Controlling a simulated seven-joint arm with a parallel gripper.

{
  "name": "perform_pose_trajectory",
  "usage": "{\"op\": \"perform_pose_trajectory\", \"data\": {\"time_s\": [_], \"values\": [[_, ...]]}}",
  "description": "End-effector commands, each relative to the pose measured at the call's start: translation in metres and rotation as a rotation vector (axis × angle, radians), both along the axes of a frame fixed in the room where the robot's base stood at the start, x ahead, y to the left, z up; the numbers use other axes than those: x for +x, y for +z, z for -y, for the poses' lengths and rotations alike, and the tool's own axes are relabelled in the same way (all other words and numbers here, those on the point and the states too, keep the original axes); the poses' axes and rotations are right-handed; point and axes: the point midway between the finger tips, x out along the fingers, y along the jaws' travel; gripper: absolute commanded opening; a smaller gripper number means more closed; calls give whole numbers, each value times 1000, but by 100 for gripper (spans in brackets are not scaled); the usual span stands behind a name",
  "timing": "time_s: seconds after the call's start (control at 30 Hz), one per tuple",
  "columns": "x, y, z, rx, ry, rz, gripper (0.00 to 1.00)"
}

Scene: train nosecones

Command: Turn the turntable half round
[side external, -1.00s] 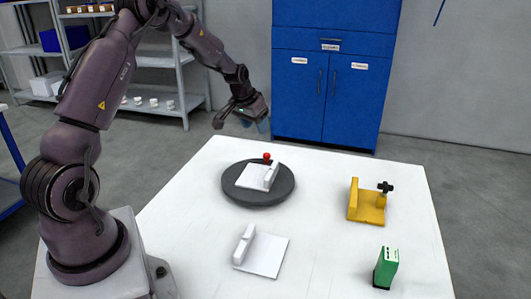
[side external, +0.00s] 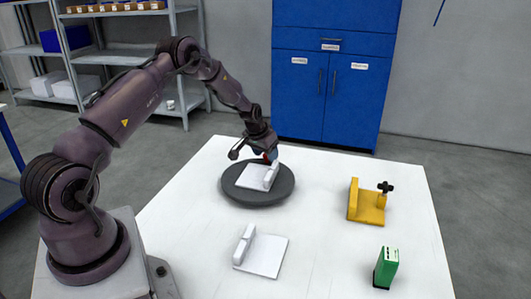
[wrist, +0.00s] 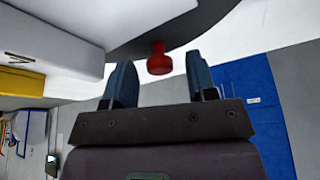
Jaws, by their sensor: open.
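The dark round turntable (side external: 240,194) lies on the white table with a white L-shaped block (side external: 252,177) on top. It also shows as a dark disc in the wrist view (wrist: 190,32). A red knob (wrist: 159,58) stands at its rim; in the side view it is mostly hidden by the gripper. My gripper (side external: 272,158) is at the far edge of the turntable. In the wrist view my gripper (wrist: 157,75) has its two blue fingers apart, with the red knob showing between and just beyond their tips. Contact with the knob cannot be told.
A second white L-shaped block (side external: 262,254) lies nearer on the table. A yellow bracket with a black knob (side external: 366,204) and a green block (side external: 386,267) stand to the right. The table's middle right is clear. A blue cabinet (side external: 325,95) stands behind.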

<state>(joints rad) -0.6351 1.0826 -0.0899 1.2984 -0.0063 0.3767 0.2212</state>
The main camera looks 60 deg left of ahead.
Motion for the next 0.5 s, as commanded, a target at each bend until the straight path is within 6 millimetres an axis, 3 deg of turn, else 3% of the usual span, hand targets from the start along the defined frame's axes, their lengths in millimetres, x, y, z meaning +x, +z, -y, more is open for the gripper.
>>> {"op": "perform_pose_trajectory", "data": {"time_s": [0.1,0.3,0.33,0.5], "values": [[0,0,0,0,0,0,50],[0,0,0,0,0,-1,4],[0,0,0,0,0,-1,0],[0,0,0,-1,1,-1,0]]}}
